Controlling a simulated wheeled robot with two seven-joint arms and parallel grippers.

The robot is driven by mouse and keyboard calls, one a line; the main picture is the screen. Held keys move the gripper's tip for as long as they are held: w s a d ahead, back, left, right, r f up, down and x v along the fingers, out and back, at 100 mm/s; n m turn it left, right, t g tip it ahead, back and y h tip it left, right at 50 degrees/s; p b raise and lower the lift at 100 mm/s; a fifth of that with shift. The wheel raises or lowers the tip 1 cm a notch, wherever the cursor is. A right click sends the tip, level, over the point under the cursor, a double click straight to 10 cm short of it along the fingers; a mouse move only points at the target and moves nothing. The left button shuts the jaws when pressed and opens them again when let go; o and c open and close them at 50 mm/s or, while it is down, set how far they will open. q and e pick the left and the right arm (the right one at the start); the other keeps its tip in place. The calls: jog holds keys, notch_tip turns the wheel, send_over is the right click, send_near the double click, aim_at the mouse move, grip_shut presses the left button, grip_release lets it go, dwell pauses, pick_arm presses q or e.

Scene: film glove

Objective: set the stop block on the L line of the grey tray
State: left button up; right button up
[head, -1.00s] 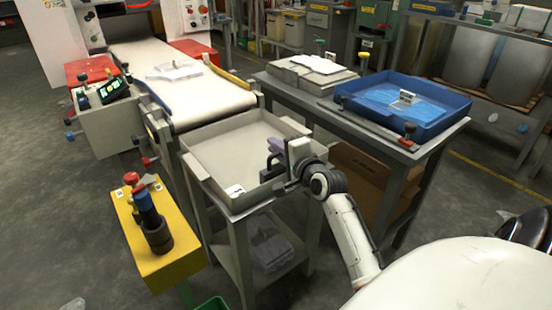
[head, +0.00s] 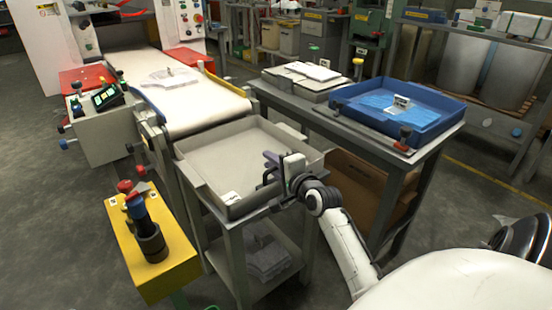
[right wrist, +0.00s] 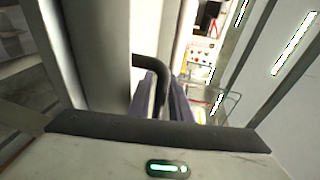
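The grey tray (head: 187,170) stands on a grey stand in the middle of the head view. A small white label (head: 230,198) sits at its near corner; its letter is too small to read. My right gripper (head: 267,170) is at the tray's near right side, close to the rim. In the right wrist view its purple fingers (right wrist: 163,98) stand apart on either side of a black bent bar (right wrist: 150,65). I cannot tell whether they grip the bar or whether it belongs to the stop block. The stop block is not clearly identifiable. My left gripper is out of view.
A conveyor (head: 185,95) leads up to the tray's far side. A yellow stand (head: 150,278) with dark cylinders is at the left. A table with a blue tray (head: 440,120) is at the right. The tray floor looks clear.

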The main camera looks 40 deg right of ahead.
jog(key=p+v, duration=0.2)
jog(key=v, duration=1)
jog(key=s+a+f+n+g+y, duration=0.2)
jog(key=a+f+n, duration=0.5)
jog(key=a, duration=0.1)
jog(key=s+a+f+n+g+y, duration=0.1)
jog(key=s+a+f+n+y, duration=0.15)
jog(key=a+f+n, duration=0.45)
jog(key=s+a+f+n+g+y, duration=0.1)
jog(key=s+a+f+n, duration=0.2)
jog(key=a, duration=0.4)
jog(key=s+a+f+n+g+y, duration=0.2)
jog(key=s+a+f+n, duration=0.2)
jog(key=s+a+n, duration=0.2)
jog(key=shift+s+a+f+g, duration=0.25)
jog(key=shift+s+a+g, duration=0.05)
jog(key=shift+s+a, duration=0.7)
jog(key=shift+d+r, duration=0.1)
